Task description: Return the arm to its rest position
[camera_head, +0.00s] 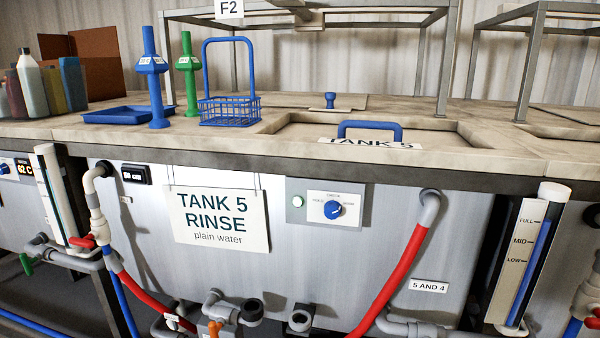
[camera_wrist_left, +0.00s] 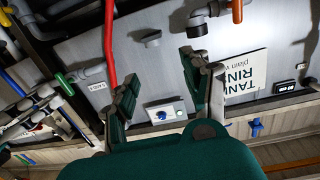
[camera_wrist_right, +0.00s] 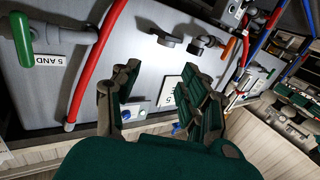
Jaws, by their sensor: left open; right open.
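No arm or gripper of mine shows in the head view. In the left wrist view my left gripper (camera_wrist_left: 158,78) has its dark green fingers spread apart with nothing between them. The tank front and the sign lie beyond the fingers. In the right wrist view my right gripper (camera_wrist_right: 158,82) is also open and empty, with the tank front and a red hose beyond it. Neither gripper visibly touches anything. The frames do not show how the rest of either arm is posed.
The Tank 5 front carries a rinse sign (camera_head: 221,219), a blue dial (camera_head: 333,209) and a red hose (camera_head: 394,281). On the counter stand a blue wire basket (camera_head: 229,111), a blue tool (camera_head: 153,85), a green tool (camera_head: 187,75), a blue tray (camera_head: 115,115) and a lid handle (camera_head: 370,126).

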